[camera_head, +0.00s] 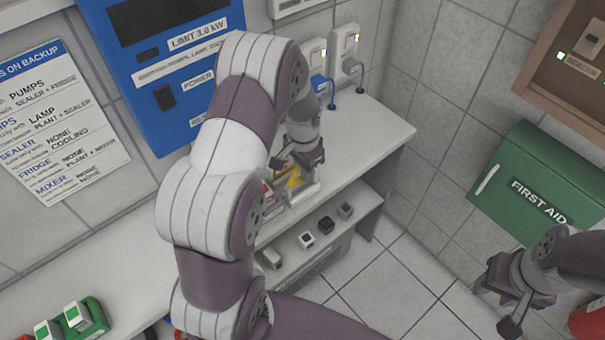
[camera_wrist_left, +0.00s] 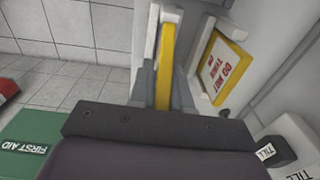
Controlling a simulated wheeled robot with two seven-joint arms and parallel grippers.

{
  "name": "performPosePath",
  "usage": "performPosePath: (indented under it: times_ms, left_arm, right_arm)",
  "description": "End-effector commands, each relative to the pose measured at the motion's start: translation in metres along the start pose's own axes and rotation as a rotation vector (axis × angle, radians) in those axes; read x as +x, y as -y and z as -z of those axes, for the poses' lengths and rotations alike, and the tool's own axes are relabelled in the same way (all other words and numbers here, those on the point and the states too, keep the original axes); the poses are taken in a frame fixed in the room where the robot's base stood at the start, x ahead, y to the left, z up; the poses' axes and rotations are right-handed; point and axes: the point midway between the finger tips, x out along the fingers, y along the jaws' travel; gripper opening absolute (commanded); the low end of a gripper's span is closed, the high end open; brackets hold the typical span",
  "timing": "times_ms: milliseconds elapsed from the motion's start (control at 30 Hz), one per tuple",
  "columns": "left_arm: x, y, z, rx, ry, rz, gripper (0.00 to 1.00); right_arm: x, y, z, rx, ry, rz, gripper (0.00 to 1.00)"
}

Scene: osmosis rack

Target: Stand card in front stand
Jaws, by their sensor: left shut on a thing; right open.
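My left gripper (camera_head: 303,165) is over the right part of the white counter, partly behind my own arm. It is shut on a yellow-edged card (camera_wrist_left: 165,55), which stands upright and edge-on between the fingers in the left wrist view. The held card also shows as a yellow patch (camera_head: 295,178) in the head view. A white stand (camera_wrist_left: 196,52) to its right holds another yellow-bordered card (camera_wrist_left: 224,68) with red lettering. I cannot tell whether the held card touches a stand. My right gripper (camera_head: 503,303) is open and empty, low at the right.
The white counter (camera_head: 365,140) runs along the wall, with a shelf (camera_head: 345,228) below carrying small blocks. A blue panel (camera_head: 165,60), plugs with cables and a green first aid box (camera_head: 535,185) are on the walls. A green holder (camera_head: 92,318) is at lower left.

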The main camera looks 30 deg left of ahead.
Motion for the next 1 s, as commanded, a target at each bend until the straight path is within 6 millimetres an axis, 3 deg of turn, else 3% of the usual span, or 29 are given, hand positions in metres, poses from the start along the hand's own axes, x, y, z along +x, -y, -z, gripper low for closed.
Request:
performPosePath:
  times_ms: [33,167,200,267,567,667,1000]
  left_arm:
    - [0.018,-0.008,-0.015,0.000,0.043,-0.027,0.00]
    - [0.020,-0.008,-0.016,-0.001,0.044,-0.028,0.00]
    - [0.020,-0.008,-0.016,-0.001,0.045,-0.028,0.23]
    - [0.020,-0.008,-0.016,-0.001,0.045,-0.028,0.42]
    - [0.019,-0.008,-0.016,-0.001,0.047,-0.029,0.42]
    - [0.008,-0.007,-0.015,-0.001,0.045,-0.027,0.42]
    - [-0.081,-0.004,-0.008,-0.001,0.031,-0.019,0.42]
  right_arm:
    - [0.003,0.000,0.000,0.000,0.000,0.000,0.43]
    - [0.004,0.000,-0.001,0.000,0.001,0.000,0.43]
    - [0.004,0.000,-0.001,0.000,0.001,0.000,0.43]
    - [0.005,0.000,-0.001,0.000,0.001,0.000,0.43]
    - [0.005,0.000,-0.001,0.000,0.001,0.000,0.43]
    - [0.008,0.000,-0.001,0.000,0.001,0.000,0.43]
    - [0.017,0.000,-0.002,0.000,0.001,0.000,0.43]
